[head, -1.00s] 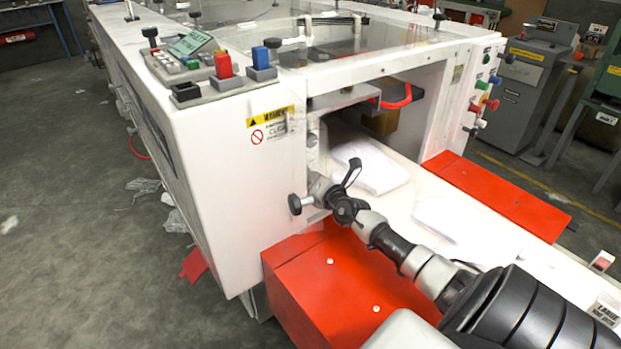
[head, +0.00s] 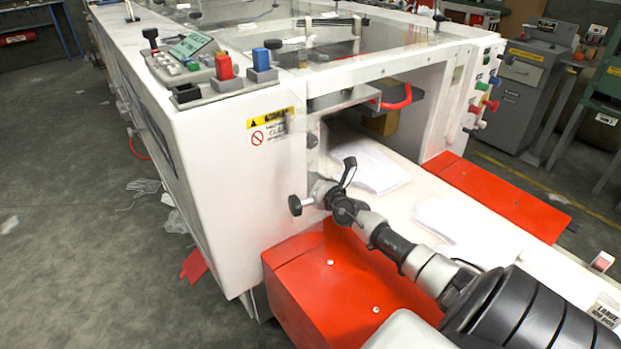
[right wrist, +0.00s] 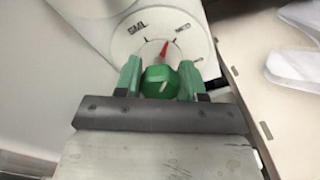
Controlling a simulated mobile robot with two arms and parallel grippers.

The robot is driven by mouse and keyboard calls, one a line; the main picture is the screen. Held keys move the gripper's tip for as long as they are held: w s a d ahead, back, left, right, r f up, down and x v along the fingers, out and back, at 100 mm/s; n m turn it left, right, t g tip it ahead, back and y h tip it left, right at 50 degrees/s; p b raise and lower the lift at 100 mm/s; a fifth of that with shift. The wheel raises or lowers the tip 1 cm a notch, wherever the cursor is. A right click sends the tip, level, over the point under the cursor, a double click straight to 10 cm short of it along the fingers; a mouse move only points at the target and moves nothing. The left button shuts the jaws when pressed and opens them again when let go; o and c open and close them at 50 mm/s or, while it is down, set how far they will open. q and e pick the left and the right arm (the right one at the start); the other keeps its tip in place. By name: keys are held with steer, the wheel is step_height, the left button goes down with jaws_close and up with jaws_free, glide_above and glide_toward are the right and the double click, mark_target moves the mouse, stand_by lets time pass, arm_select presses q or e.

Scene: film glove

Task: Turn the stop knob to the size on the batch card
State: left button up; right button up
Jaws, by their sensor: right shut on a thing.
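The stop knob (right wrist: 160,82) is green and sits between the green fingers of my right gripper (right wrist: 159,80) in the right wrist view. The gripper is shut on it. Behind the knob is a white round dial (right wrist: 130,45) printed SML and MED, with part of another mark lower right, largely hidden. In the head view my right arm reaches to the machine's front opening. A white card (head: 606,310) at the right edge appears to read LARGE, with smaller print unclear. My left gripper is out of view.
The white machine (head: 230,160) carries a control panel (head: 190,60) on top. White film or gloves (head: 375,170) lie on the belt (head: 410,195). Red guards (head: 320,290) flank it. A black side knob (head: 296,205) sticks out beside my gripper.

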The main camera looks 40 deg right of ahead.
steer(key=n, duration=0.4)
steer(key=shift+n, duration=0.3)
steer(key=n+p, duration=0.1)
steer(key=n, duration=0.3)
steer(key=shift+n, duration=0.4)
steer(key=shift+f, duration=0.1)
steer(key=o, duration=0.9)
steer(key=shift+s+a, duration=0.1)
steer(key=shift+s, duration=0.35)
steer(key=s, duration=0.5)
steer(key=s+a, duration=0.1)
steer(key=s, duration=0.2)
steer(key=shift+s+p, duration=0.3)
steer(key=shift+p, duration=0.1)
steer(key=shift+s, duration=0.65)
